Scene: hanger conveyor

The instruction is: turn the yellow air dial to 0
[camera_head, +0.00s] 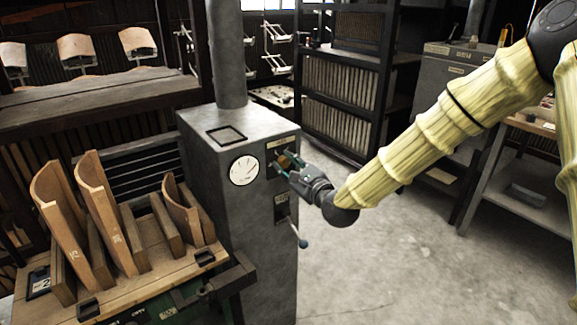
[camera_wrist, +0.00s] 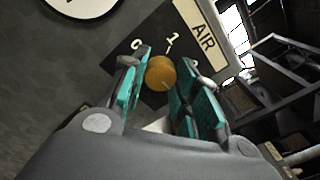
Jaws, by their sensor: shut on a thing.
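The yellow air dial (camera_wrist: 160,72) is a round amber knob on a dark plate beneath a cream AIR label (camera_wrist: 200,35). It also shows partly behind my fingers in the head view (camera_head: 285,161). The marks 0, 1 and another partly hidden digit sit around it. A short line lies below the 1. I cannot tell which mark the dial points to. My gripper (camera_head: 283,168) reaches in from the right, its teal fingers shut on the dial, one on each side; the fingers also show in the wrist view (camera_wrist: 161,82).
The dial is on a grey metal cabinet (camera_head: 225,165) with a round white gauge (camera_head: 244,170) to its left. A wooden workbench (camera_head: 140,285) with curved wooden pieces stands left. Floor at right is clear.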

